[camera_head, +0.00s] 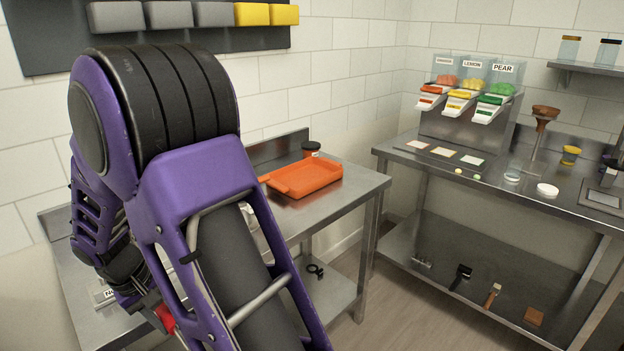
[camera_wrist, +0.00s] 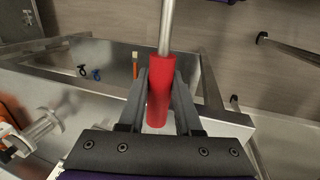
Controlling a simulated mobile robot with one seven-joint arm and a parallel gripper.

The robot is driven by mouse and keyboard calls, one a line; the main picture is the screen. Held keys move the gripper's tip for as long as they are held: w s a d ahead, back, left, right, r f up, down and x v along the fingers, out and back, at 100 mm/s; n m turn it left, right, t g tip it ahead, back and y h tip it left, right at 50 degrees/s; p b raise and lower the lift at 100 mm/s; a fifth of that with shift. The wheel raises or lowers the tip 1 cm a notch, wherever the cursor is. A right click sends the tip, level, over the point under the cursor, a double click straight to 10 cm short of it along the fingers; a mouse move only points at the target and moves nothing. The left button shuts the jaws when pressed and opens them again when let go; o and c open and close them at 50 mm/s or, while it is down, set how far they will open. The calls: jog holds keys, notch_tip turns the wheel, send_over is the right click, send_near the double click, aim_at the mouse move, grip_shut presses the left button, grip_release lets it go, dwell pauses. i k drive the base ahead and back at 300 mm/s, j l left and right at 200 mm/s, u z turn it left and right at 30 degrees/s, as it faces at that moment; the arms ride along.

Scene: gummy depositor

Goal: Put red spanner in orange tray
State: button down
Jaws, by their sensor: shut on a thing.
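In the wrist view, my gripper (camera_wrist: 160,95) is shut on the red handle of the red spanner (camera_wrist: 159,100). A metal shaft rises from the handle to the top edge, and its far end is out of frame. In the head view, a bit of red (camera_head: 165,318) shows at my gripper, low and left of centre, with my purple arm covering much of it. The orange tray (camera_head: 306,178) sits on the metal table to the right of my arm, apart from the spanner. An orange edge (camera_wrist: 8,118) shows at the left of the wrist view.
A dark jar with an orange lid (camera_head: 311,149) stands behind the tray. A second metal table (camera_head: 480,183) at the right carries the gummy dispensers (camera_head: 465,90) and a brown funnel (camera_head: 544,115). Its lower shelf (camera_head: 470,270) holds several small tools. Floor shows between the tables.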

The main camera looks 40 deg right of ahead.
aim_at(314, 177)
jog(key=k+l, duration=0.1)
jog(key=l, duration=2.25)
jog(key=k+l, duration=0.15)
jog(key=l, duration=1)
jog(key=i+l, duration=0.1)
jog(key=i, duration=0.8)
